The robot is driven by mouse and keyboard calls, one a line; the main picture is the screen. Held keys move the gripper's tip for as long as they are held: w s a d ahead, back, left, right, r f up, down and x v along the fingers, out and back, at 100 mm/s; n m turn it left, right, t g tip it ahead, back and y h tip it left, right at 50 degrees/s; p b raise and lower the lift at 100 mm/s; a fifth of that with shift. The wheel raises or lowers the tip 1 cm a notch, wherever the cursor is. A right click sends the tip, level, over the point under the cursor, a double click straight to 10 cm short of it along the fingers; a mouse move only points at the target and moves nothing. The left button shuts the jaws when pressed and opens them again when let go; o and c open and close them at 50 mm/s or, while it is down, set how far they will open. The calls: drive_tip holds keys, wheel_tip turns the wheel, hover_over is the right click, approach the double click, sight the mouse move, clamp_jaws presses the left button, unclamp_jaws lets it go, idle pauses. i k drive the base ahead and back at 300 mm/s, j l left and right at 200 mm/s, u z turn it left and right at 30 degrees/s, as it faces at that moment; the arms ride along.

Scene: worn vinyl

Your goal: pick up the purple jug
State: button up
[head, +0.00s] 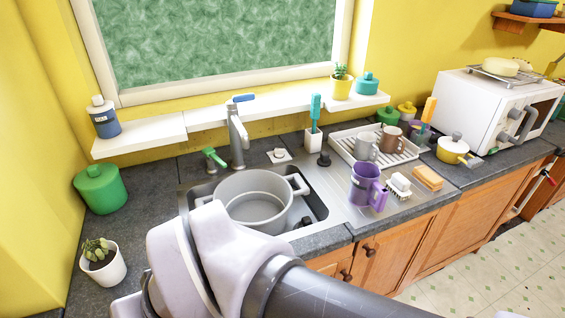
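The purple jug (366,187) stands upright on the metal drainboard to the right of the sink, in the head view. Its handle is on its right side, and a paler lilac patch shows on its body. My arm crosses the lower middle of the view, in front of the sink and below the jug. My gripper is not visible, so whether it is open or shut is not shown. Nothing is seen touching the jug except the surface under it.
A scrubbing brush (398,187) and an orange sponge (428,178) lie just right of the jug. A dish rack (345,147) with mugs stands behind it. A large grey pot (252,206) sits in the sink to its left. The counter edge in front is clear.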

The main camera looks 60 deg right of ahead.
sight(364, 185)
drive_tip(key=z, duration=2.6)
drive_tip(key=u, duration=0.5)
drive_tip(key=k+u, duration=0.1)
drive_tip(key=u, duration=0.85)
drive_tip(key=j+u, duration=0.1)
drive_tip(key=u, duration=0.4)
drive_tip(key=k+u, duration=0.1)
drive_tip(key=u, duration=0.35)
drive_tip(key=z, duration=1.85)
drive_tip(key=i+l+z, duration=0.4)
drive_tip(key=l, duration=0.15)
drive_tip(key=i+l+z, duration=0.4)
drive_tip(key=k+l, duration=0.05)
drive_tip(key=l, duration=0.1)
